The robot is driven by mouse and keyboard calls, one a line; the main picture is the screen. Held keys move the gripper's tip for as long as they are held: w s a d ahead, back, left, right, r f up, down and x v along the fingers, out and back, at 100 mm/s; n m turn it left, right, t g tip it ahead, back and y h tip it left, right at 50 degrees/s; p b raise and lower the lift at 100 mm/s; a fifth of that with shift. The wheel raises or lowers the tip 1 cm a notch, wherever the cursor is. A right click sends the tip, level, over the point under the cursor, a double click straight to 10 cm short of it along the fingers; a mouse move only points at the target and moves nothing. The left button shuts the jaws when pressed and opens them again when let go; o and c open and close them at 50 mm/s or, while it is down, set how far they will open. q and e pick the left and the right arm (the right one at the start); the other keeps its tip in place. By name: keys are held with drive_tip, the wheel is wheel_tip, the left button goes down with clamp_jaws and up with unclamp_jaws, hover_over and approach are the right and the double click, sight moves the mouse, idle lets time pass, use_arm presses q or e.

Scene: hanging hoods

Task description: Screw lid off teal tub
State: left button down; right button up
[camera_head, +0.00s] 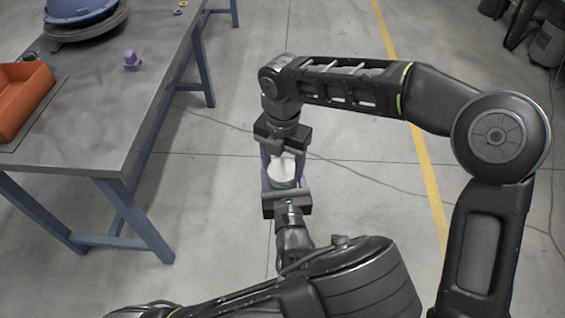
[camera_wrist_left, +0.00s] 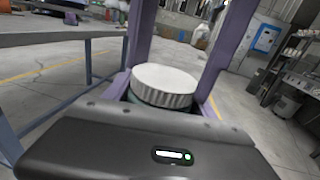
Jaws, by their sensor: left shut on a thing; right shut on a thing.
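The teal tub (camera_head: 284,185) is held up in the air to the right of the table, its body mostly hidden between my grippers. Its white lid (camera_head: 283,174) sits on top; in the left wrist view the lid (camera_wrist_left: 163,84) is round and ribbed, with a sliver of teal (camera_wrist_left: 133,98) below it. My left gripper (camera_head: 284,187) comes from below and is shut on the tub, purple fingers on either side. My right gripper (camera_head: 284,164) comes from the far side and is shut on the lid. The exact finger contacts are partly hidden.
A grey table (camera_head: 100,110) with blue legs stands at the left, holding an orange bin (camera_head: 22,100), a small purple object (camera_head: 131,61) and a blue round item (camera_head: 82,12). Open floor with a yellow line (camera_head: 412,125) lies around the grippers.

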drive_tip(key=shift+r, duration=0.2)
drive_tip(key=shift+r, duration=0.9)
drive_tip(key=shift+r, duration=2.05)
